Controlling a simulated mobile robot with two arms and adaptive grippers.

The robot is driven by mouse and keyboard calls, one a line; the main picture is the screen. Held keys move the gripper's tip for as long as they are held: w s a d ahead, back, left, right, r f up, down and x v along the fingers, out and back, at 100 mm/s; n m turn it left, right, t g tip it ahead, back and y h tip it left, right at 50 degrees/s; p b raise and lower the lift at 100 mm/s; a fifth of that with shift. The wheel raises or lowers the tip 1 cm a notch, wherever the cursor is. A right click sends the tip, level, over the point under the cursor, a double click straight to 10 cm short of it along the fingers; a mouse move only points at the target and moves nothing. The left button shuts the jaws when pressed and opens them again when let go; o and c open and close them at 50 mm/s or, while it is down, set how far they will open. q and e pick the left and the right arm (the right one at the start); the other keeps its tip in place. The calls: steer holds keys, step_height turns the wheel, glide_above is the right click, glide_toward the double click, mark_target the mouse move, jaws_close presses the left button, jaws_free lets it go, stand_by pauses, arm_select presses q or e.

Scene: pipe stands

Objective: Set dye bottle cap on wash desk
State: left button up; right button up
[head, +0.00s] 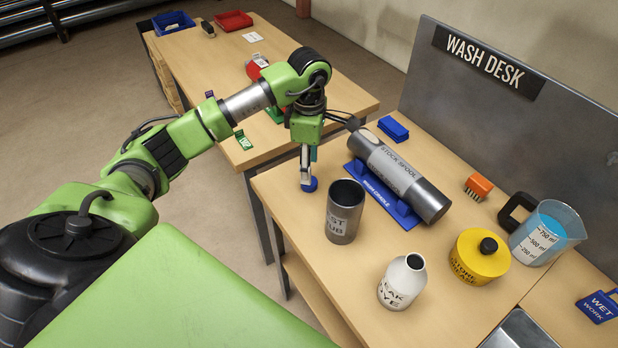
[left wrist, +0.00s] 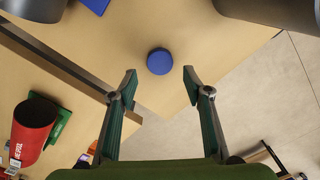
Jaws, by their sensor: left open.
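A round blue cap (head: 309,185) rests on the wash desk (head: 283,196) near its left corner. My left gripper (head: 306,176) points down just above it. In the left wrist view the blue cap (left wrist: 160,61) lies on the wood, centred just beyond the open fingertips of my left gripper (left wrist: 160,80), with space on both sides. A white bottle (head: 402,282) with an open, uncapped mouth and partly hidden lettering stands at the desk's front. My right gripper is not in view.
A grey open tub (head: 345,210) stands right of the cap. The stock spool (head: 400,175) lies on a blue cradle (head: 372,200) behind it. A yellow container (head: 478,258) and a beaker (head: 545,235) stand farther right. Another table (head: 212,65) holds a red can (left wrist: 34,128).

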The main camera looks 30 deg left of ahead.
arm_select(q)
step_height(320, 180, up, 7)
steer(key=b, duration=0.1)
steer(key=shift+f, duration=0.15)
stand_by(0.7)
